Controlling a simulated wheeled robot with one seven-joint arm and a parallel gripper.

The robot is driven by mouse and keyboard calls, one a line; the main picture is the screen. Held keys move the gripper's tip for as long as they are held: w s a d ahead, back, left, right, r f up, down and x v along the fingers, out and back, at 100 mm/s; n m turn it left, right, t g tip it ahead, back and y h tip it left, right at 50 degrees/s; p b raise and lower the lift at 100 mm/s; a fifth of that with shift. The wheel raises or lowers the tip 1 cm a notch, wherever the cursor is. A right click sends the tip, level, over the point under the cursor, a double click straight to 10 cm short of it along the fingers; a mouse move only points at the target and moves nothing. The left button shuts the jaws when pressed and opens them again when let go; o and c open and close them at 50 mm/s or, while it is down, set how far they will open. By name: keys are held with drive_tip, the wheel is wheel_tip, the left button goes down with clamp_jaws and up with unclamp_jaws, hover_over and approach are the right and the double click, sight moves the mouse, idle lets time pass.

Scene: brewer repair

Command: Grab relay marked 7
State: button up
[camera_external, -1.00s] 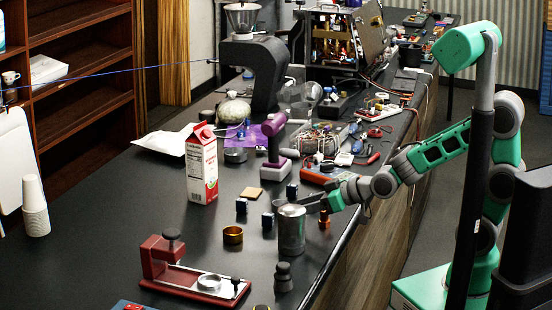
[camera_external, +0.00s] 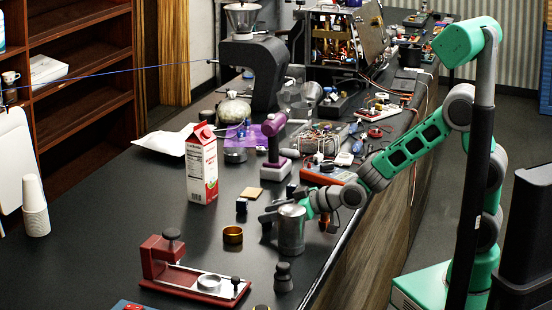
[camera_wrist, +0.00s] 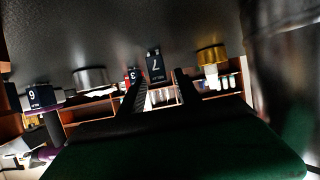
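The relay marked 7 (camera_wrist: 155,67) is a small dark block with a white 7, shown upside down in the wrist view. It stands ahead of my gripper (camera_wrist: 159,82), in line with the gap between the two dark fingers. The fingers are apart, and I see no firm contact with the relay. In the external view my gripper (camera_external: 268,213) reaches left past the silver canister (camera_external: 291,232), low over the counter. The fingers largely hide the relay there.
Another dark relay (camera_external: 241,205) stands left of my gripper. A brass ring (camera_external: 233,235), milk carton (camera_external: 202,168) and red press (camera_external: 185,268) stand nearby. The canister is very close to my gripper.

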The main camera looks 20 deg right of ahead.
clamp_jaws()
idle(0.5)
